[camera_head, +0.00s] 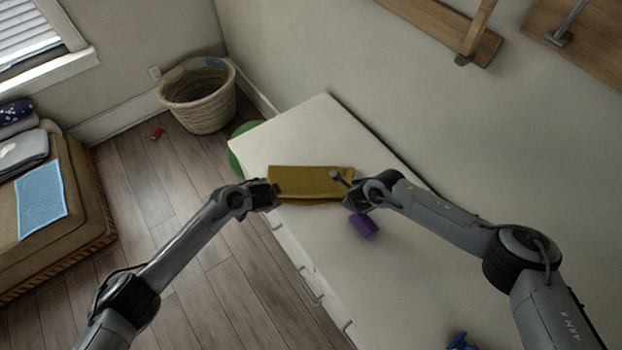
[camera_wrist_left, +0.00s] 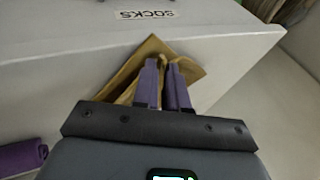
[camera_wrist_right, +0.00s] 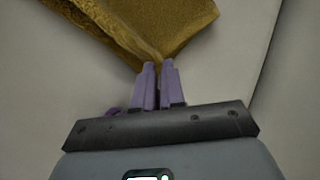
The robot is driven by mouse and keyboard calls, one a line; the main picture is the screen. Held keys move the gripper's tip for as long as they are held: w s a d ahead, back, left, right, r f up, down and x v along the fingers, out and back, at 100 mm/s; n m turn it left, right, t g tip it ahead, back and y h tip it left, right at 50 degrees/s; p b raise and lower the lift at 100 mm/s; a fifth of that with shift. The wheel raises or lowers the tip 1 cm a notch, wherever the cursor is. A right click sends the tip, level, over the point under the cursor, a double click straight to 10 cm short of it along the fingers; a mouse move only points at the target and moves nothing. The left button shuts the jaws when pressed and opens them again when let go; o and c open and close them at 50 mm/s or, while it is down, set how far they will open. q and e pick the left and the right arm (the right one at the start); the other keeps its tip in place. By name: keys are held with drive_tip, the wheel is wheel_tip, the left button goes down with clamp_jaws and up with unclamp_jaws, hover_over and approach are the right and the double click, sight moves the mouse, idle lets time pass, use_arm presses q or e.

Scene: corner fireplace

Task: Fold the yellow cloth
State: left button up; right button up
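The yellow cloth (camera_head: 311,182) forms a long, narrow, folded-looking strip over the white dresser top (camera_head: 310,125), with a crease along its lower part. My left gripper (camera_head: 277,190) is at the cloth's left end. In the left wrist view its purple fingers (camera_wrist_left: 165,75) are close together with cloth (camera_wrist_left: 152,47) between them. My right gripper (camera_head: 350,188) is at the right end. In the right wrist view its fingertips (camera_wrist_right: 158,66) are nearly together on the edge of the cloth (camera_wrist_right: 150,25). I cannot tell how much of the cloth touches the dresser.
A purple rolled item (camera_head: 363,226) lies on the dresser just below my right gripper. A blue item (camera_head: 461,341) is near the bottom edge. A wicker basket (camera_head: 199,98) stands on the floor behind. A wall shelf (camera_head: 440,25) is above right. The dresser's far end is clear.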

use_arm(q)
drive_tip(key=o, duration=0.6)
use_arm(e)
drive_tip(key=o, duration=0.7)
drive_tip(key=shift+c, duration=0.2)
drive_tip(key=shift+r, duration=0.1)
use_arm(q)
drive_tip(key=shift+s+r, duration=0.15)
drive_tip(key=shift+r, duration=0.15)
use_arm(e)
drive_tip(key=shift+s+r, duration=0.1)
drive_tip(key=shift+r, duration=0.1)
use_arm(q)
drive_tip(key=v, duration=0.5)
drive_tip(key=s+v, duration=0.1)
drive_tip(key=v, duration=0.4)
drive_tip(key=shift+f, duration=0.15)
use_arm(e)
drive_tip(key=s+v, duration=0.1)
drive_tip(key=v, duration=0.9)
use_arm(q)
drive_tip(key=shift+c, duration=0.2)
use_arm(e)
drive_tip(key=shift+f, duration=0.1)
drive_tip(key=shift+c, duration=0.3)
